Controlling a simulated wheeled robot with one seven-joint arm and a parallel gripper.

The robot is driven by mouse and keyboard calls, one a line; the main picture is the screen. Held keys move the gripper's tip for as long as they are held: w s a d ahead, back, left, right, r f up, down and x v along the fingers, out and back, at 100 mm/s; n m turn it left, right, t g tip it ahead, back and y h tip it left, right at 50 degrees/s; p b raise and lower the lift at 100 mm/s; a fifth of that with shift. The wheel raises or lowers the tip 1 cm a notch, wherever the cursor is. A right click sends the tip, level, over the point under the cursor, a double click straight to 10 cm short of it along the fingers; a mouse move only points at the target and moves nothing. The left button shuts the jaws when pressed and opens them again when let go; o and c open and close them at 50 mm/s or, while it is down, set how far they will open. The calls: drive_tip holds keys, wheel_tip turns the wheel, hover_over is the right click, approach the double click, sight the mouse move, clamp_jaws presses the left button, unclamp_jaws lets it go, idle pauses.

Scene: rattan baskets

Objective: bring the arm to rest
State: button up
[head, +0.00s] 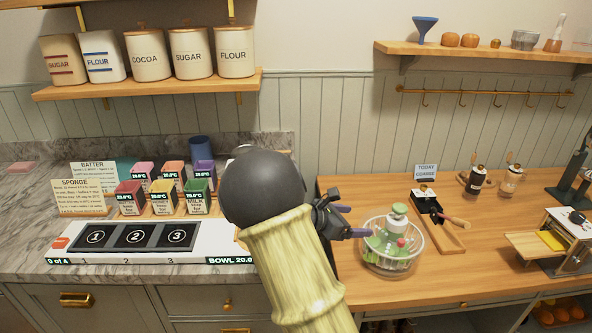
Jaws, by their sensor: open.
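My arm (295,270) reaches up from the bottom middle, with a pale yellow-green ribbed sleeve and a round dark joint (262,190). My dark gripper (355,221) points right, over the left part of the wooden counter. Its fingers are spread and nothing shows between them. I cannot tell whether the lower finger touches the basket.
A black three-pad panel (135,237) and several coloured boxes (163,198) stand on the left marble counter. A black tool on a wooden board (437,215), two small grinders (475,181) and a press-like device (560,240) stand right. Canisters line the upper shelf (150,85).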

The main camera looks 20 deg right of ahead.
drive_tip(key=shift+s, duration=0.1)
drive_tip(key=s+a+f+m+g+y+p, duration=0.2)
drive_tip(key=s+a+m+y+p, duration=0.2)
drive_tip(key=s+a+m+y, duration=0.45)
drive_tip(key=s+a+r+m+t+y+p, duration=0.3)
drive_tip(key=s+a+r+m+y, duration=0.2)
drive_tip(key=s+a+m, duration=0.4)
drive_tip(key=shift+s+r+m+p, duration=0.3)
drive_tip(key=shift+m+p, duration=0.05)
drive_tip(key=shift+m, duration=0.6)
